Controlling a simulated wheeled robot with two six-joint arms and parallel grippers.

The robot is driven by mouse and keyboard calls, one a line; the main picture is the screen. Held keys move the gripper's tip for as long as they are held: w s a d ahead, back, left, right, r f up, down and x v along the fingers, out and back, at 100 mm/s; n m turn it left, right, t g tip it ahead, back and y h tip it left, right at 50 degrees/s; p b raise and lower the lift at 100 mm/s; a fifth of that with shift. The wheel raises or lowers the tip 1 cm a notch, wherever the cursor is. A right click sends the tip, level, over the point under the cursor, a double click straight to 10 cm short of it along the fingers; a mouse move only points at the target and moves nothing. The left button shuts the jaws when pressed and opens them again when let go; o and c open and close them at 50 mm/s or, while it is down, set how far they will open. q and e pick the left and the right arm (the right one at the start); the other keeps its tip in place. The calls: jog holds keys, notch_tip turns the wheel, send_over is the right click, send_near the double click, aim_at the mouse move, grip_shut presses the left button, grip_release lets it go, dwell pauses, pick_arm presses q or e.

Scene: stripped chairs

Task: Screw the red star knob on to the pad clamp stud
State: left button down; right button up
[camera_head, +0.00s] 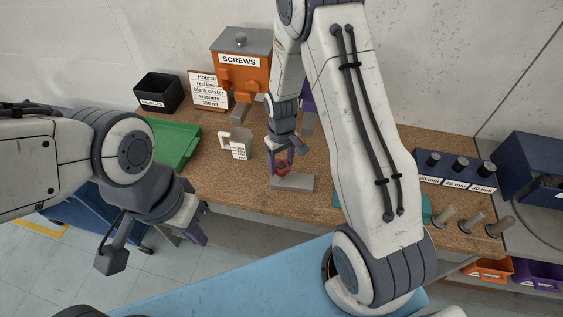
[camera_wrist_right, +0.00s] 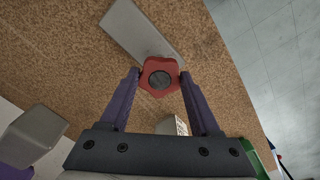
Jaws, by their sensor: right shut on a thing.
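The red star knob (camera_wrist_right: 146,70) sits between the purple fingertips of my right gripper (camera_wrist_right: 160,78), which is shut on it. In the head view the knob (camera_head: 284,170) is just over the left end of a flat grey plate (camera_head: 298,183), apparently the pad clamp, lying on the cork bench. A dark round centre shows in the knob's top. The stud is hidden under the knob and fingers, so I cannot tell how far the knob is on it. My left gripper (camera_head: 196,235) hangs off the bench front, apart from everything; its opening is unclear.
The orange SCREWS dispenser (camera_head: 240,78) and a black bin (camera_head: 159,92) are behind. Pegs (camera_head: 472,222) stand at the right. Cork (camera_head: 225,186) in front of the jug is clear.

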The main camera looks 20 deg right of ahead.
jog(key=shift+f, duration=0.2)
jog(key=shift+f+b, duration=0.9)
jog(key=shift+f, duration=0.15)
jog(key=o, duration=1.4)
jog(key=shift+o, duration=0.2)
jog(key=shift+r, duration=0.1)
notch_tip(320, 180, up, 10)
jog(key=shift+r+b, duration=0.2)
jog(key=shift+b, duration=1)
jog(key=s+a+r+n+b, duration=0.2)
jog(key=s+a+r, duration=0.2)
jog(key=s+a, duration=0.55)
jog(key=s+a+n, duration=0.1)
jog(key=s+a, duration=0.1)
jog(key=s, duration=0.5)
jog(key=s+a+r+n+y+b, duration=0.1)
jog(key=s+a, duration=0.1)
jog(key=s, duration=0.5)
jog(key=shift+a+r+n, duration=0.25)
jog(key=shift+a+n, duration=0.05)
